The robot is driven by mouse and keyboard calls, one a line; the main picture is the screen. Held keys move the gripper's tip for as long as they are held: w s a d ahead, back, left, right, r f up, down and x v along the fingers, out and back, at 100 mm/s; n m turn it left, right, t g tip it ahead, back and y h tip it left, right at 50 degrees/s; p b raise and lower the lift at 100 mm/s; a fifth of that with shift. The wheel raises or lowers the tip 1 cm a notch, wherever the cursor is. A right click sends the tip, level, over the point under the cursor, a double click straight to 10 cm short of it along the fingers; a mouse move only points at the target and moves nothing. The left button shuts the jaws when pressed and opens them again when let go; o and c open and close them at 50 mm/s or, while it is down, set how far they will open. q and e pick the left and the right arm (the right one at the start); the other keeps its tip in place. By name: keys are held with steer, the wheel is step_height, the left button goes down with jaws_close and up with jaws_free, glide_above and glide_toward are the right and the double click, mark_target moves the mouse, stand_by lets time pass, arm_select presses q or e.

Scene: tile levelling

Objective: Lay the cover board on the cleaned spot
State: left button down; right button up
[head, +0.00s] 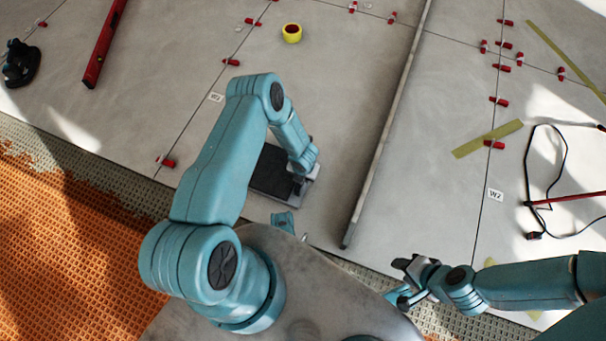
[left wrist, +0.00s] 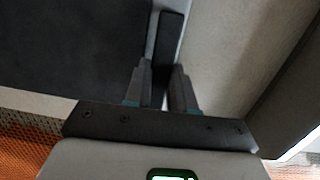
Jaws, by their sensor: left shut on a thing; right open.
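The dark cover board (head: 268,180) is at or just above the tile near the front edge of the tiled floor, partly hidden behind my left arm. My left gripper (head: 303,178) is at its right edge. In the left wrist view, its fingers (left wrist: 163,88) are shut on a dark upright piece at the edge of the board (left wrist: 70,45). I cannot tell whether the board touches the tile. The cleaned spot cannot be made out. My right gripper (head: 402,281) is open and empty near the front edge, at lower right.
A long grey straightedge (head: 388,125) lies on the tiles right of the board. Red levelling clips (head: 167,162) stand along the joints. A black cable (head: 562,165) lies at right. Orange matting (head: 50,230) is at left.

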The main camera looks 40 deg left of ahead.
arm_select(q)
steer(key=shift+w, duration=0.1)
steer(key=shift+f, duration=0.1)
steer(key=c, duration=1.4)
jaws_free()
steer(key=o, duration=0.5)
steer(key=shift+c, duration=0.2)
